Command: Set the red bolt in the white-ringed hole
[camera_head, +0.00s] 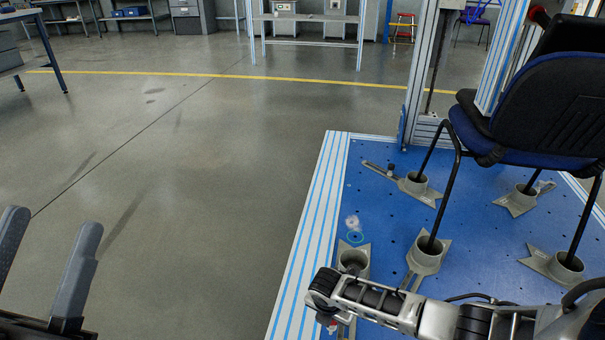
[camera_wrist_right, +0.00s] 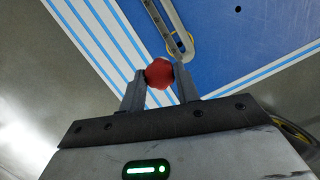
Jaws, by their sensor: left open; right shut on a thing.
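The red bolt (camera_wrist_right: 159,72) shows as a round red head in the right wrist view. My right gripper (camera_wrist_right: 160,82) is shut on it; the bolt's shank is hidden. Beyond it is the rounded end of a grey slotted bracket (camera_wrist_right: 172,24), with a yellow ring partly around a spot in the slot. In the head view, a small red patch (camera_head: 332,326) shows below my right wrist. The white-ringed hole (camera_head: 352,222) is on the blue plate (camera_head: 375,205), just beyond a blue ring (camera_head: 355,237). My left gripper (camera_head: 45,265) is open and empty over the floor.
A blue office chair (camera_head: 535,110) stands with its legs in grey cups (camera_head: 427,255) on the plate. A striped aluminium rail (camera_head: 315,225) edges the plate, and a metal post (camera_head: 418,80) rises behind.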

